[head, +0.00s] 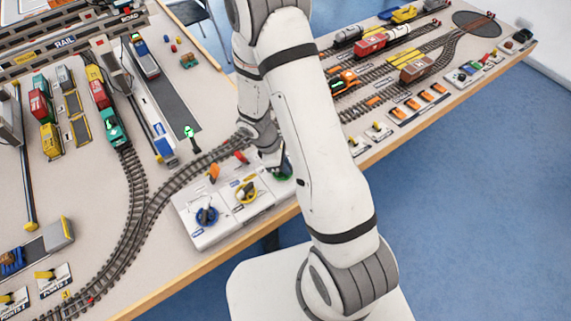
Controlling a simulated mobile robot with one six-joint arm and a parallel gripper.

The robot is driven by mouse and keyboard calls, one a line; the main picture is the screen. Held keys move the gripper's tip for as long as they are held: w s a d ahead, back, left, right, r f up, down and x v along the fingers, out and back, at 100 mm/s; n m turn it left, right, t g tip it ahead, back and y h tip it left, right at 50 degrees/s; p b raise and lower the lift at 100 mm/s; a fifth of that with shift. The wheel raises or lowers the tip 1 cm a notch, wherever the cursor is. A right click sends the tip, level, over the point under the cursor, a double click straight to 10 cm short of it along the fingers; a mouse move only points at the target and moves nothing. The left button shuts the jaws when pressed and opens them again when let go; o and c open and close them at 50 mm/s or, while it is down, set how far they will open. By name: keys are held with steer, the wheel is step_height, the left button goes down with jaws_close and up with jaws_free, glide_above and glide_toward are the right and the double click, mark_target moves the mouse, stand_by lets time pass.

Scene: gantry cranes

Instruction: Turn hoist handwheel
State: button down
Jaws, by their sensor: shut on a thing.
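A white control box (222,225) stands at the table's front edge. It carries a blue handwheel (206,216), a yellow handwheel (246,193) and a green one (284,175) in a row. My gripper (275,164) reaches down to the green handwheel at the box's right end and is shut on it. My own arm covers part of this wheel and of the gripper, so the fingers' exact hold is hard to see. The labels by the wheels are too small to read, so I cannot tell which wheel is marked hoist.
Orange and red levers (214,173) stand on the box behind the wheels. Curved track (140,210) runs close behind and left of it. More trains and tracks (372,44) fill the table's right part.

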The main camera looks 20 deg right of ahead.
steer(key=m+g+b, duration=0.1)
steer(key=m, duration=0.2)
steer(key=m+g+y+b, duration=0.1)
steer(key=m, duration=0.2)
steer(key=shift+s+a+f+m, duration=0.1)
steer(key=shift+s+m, duration=0.05)
steer(key=shift+m, duration=0.25)
steer(key=m+y+b, duration=0.1)
steer(key=m, duration=0.1)
steer(key=m+y+b, duration=0.1)
steer(key=m, duration=0.1)
steer(key=shift+a+g, duration=0.15)
steer(key=shift+g, duration=0.15)
steer(key=shift+a+m+y+b, duration=0.1)
steer(key=shift+m+y+b, duration=0.25)
steer(key=shift+m, duration=0.85)
steer(key=c, duration=1.5)
jaws_free()
steer(key=shift+s, duration=0.1)
steer(key=shift+b+v, duration=0.45)
steer(key=shift+v, duration=3.6)
